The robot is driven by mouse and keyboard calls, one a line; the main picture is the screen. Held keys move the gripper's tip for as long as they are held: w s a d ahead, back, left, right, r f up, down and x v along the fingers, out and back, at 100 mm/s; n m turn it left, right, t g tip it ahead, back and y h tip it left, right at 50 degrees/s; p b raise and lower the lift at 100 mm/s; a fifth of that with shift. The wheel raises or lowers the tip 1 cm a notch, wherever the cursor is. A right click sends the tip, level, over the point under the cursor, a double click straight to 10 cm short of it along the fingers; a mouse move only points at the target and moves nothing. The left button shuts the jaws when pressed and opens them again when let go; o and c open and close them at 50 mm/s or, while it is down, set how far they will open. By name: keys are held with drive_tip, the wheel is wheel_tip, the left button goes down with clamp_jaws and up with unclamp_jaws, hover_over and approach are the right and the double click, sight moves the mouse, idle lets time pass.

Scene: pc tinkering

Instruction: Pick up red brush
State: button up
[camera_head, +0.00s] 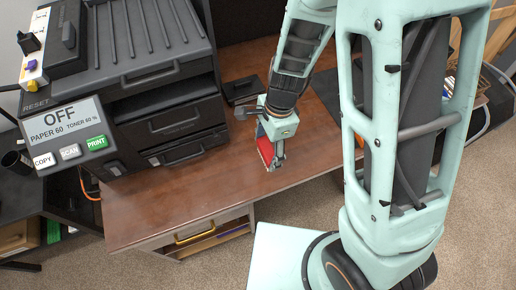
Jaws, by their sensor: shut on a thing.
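The red brush (265,149) is between the fingers of my gripper (270,156), over the brown wooden desk. Only a red part of it shows; the fingers and the gripper body hide the rest. My gripper points down and is shut on the brush. I cannot tell whether the brush touches the desk top.
A large dark printer (150,85) stands on the left of the desk (190,210). A small black object (241,90) lies behind my gripper. A drawer with a yellow handle (195,234) is at the desk's front. The desk top in front of the printer is clear.

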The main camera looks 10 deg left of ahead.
drive_tip(key=s+d+r, duration=0.5)
drive_tip(key=d, duration=0.4)
drive_tip(key=shift+r, duration=0.25)
